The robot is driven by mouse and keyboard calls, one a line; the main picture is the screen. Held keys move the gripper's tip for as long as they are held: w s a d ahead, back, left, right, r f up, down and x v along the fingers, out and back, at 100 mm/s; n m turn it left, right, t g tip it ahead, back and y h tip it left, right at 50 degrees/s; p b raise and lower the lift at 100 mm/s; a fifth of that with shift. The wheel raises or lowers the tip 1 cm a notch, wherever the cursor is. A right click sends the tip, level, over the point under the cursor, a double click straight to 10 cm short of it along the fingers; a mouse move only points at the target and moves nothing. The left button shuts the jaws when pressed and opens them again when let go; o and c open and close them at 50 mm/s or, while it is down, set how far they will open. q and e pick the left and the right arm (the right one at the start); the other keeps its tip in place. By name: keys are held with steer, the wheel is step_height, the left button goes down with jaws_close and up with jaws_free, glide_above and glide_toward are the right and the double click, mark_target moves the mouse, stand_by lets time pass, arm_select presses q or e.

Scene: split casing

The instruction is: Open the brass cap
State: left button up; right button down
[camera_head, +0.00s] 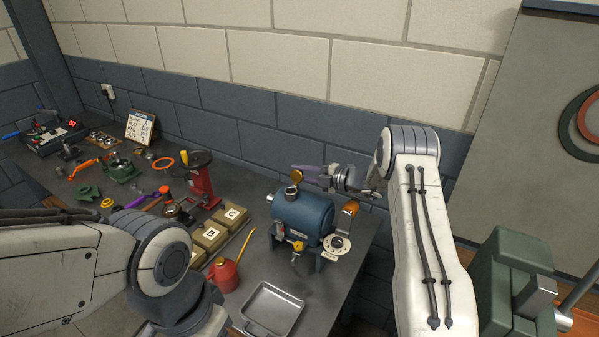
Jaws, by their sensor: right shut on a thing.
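A blue cylindrical casing (303,217) lies on its side in a stand near the bench's right end. A short grey neck (291,193) rises from its top left. The brass cap (296,175) is tipped up on edge just above the neck, at the tips of my right gripper (306,173). That gripper comes in from the right and is shut on the cap. I cannot tell from here whether the cap touches the neck. My left arm comes in from the lower left; its gripper is out of view.
A red oil can (224,275) and an empty metal tray (272,310) stand in front of the casing. Lettered boxes (211,236) and a red press (202,182) stand to its left. A green vise (515,285) is at the right. Tools crowd the bench's left.

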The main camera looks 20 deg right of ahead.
steer(key=shift+d, duration=0.15)
stand_by(0.4)
steer(key=c, duration=0.7)
jaws_free()
steer(key=b+v, duration=0.4)
steer(key=v, duration=0.5)
steer(key=shift+s+d+f, duration=0.15)
steer(key=shift+d, duration=0.15)
steer(key=shift+s+d, duration=0.25)
steer(key=shift+s, duration=0.05)
